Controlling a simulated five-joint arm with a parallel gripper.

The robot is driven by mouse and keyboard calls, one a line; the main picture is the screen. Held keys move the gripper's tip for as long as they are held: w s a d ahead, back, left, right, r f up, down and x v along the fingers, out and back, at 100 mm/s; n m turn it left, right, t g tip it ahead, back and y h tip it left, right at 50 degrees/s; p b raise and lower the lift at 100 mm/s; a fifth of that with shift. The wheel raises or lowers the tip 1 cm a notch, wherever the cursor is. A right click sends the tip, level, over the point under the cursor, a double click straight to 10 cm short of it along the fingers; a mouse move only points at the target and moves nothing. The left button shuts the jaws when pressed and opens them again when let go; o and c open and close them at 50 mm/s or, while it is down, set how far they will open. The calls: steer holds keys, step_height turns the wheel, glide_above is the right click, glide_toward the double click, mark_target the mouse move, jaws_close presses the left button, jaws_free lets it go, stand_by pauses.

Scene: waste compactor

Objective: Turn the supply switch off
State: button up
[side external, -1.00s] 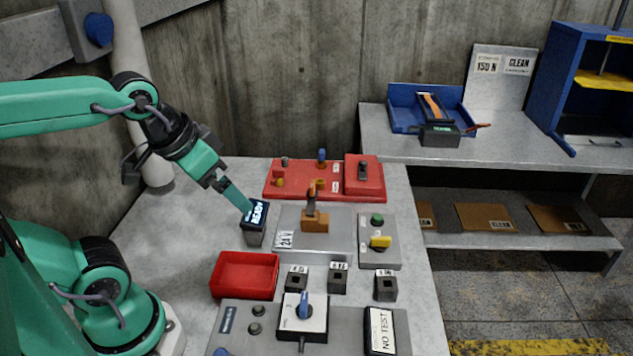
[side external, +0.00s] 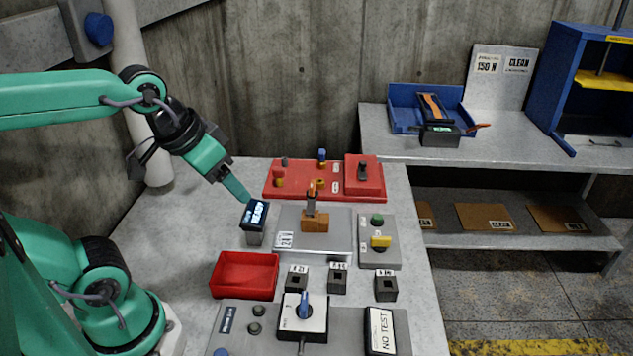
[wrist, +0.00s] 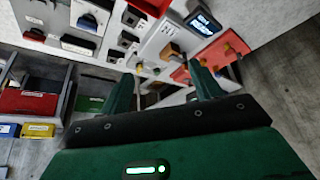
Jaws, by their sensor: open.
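I cannot read which control is labelled as the supply switch. A rotary switch with a blue handle (side external: 304,305) sits on a white plate on the front grey panel, its handle near upright in the picture. A grey box with a yellow switch (side external: 380,241) and a green button (side external: 377,219) stands at the right of the table. A red box with a dark switch (side external: 363,170) stands at the back. My gripper (side external: 247,198) is just above and behind the small display box (side external: 254,226), clear of these controls. In the wrist view, my gripper (wrist: 163,88) has its fingers apart with nothing held.
A red tray (side external: 246,276) lies left of several small black sockets (side external: 337,283). An orange block (side external: 315,221) with a upright tool stands on a grey plate in the middle. A red panel (side external: 304,190) lies behind. A bench with a blue tray (side external: 400,120) stands right.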

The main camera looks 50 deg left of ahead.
steer(key=w+d+r+n+g, duration=0.1)
steer(key=w+d+n, duration=0.1)
steer(key=w, duration=0.6)
steer(key=n+g, duration=0.4)
steer(key=n, duration=0.3)
glide_above(381, 237)
step_height(381, 237, down, 14)
steer(key=shift+s+a+r, duration=0.1)
steer(key=shift+s, duration=0.05)
steer(key=shift+f, duration=0.35)
steer(key=shift+f, duration=3.9)
steer(key=c, duration=1)
